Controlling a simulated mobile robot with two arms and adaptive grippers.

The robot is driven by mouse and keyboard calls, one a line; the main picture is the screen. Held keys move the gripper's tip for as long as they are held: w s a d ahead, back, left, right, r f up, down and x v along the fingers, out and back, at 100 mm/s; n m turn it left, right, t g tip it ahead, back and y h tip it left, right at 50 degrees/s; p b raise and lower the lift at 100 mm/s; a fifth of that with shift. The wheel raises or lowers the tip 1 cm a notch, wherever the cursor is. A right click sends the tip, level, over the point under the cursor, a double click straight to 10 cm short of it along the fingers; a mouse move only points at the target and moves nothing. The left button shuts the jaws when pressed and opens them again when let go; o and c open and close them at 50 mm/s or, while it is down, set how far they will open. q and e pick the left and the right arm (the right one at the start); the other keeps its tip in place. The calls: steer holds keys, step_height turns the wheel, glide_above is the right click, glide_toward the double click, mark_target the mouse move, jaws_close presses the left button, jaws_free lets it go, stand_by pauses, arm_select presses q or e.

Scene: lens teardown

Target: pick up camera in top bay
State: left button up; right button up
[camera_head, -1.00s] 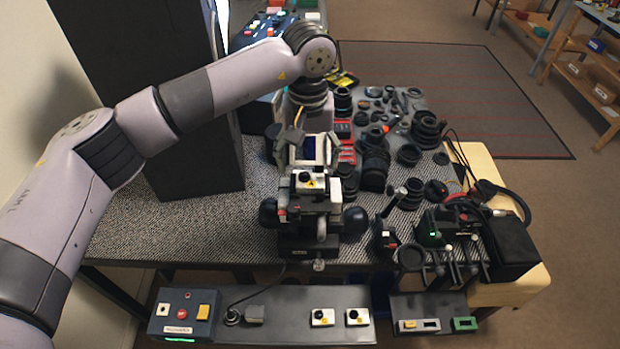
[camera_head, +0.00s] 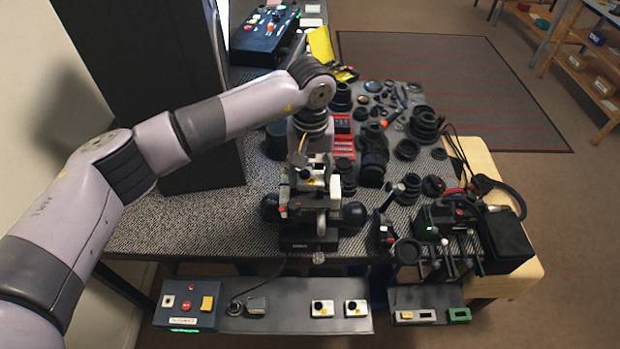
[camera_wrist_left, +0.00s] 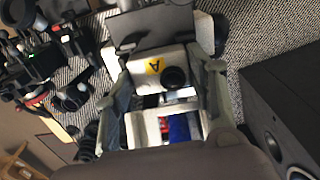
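A small white camera with a black lens and a yellow warning label (camera_wrist_left: 153,66) sits at the top of a dark stand (camera_head: 310,239). In the head view the camera (camera_head: 311,181) is partly covered by my left gripper (camera_head: 312,170), which is directly above it and points down. In the left wrist view the gripper's two fingers (camera_wrist_left: 163,72) straddle the camera, one on each side. They look spread, with narrow gaps; contact is not clear. My right gripper is not in view.
Dark lens parts (camera_head: 373,150) crowd the right of the table. A tall black cabinet (camera_head: 135,60) stands at the left.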

arm_select(q)
steer(key=c, duration=0.6)
steer(key=shift+c, duration=0.2)
